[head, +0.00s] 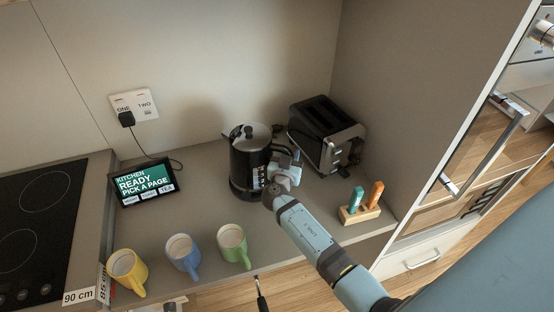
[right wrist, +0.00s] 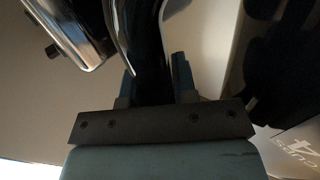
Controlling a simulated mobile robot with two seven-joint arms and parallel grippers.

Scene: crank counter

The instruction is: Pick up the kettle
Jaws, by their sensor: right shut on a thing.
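The kettle (head: 249,150) is black with a silver lid and stands upright at the back middle of the counter, left of the toaster. My right gripper (head: 276,172) is at its right side, shut on the kettle's handle. In the right wrist view the dark handle (right wrist: 152,70) runs between the two fingers of my right gripper (right wrist: 158,85). The gripper and wrist hide part of the handle and the kettle's lower right side in the head view. I see no gap under the kettle. My left gripper is not in view.
A black and silver toaster (head: 327,137) stands close right of the gripper. A wooden block (head: 359,213) with coloured handles is at the right. Yellow (head: 127,271), blue (head: 181,256) and green (head: 233,246) mugs line the front edge. A tablet (head: 142,184) is at left; the counter between is clear.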

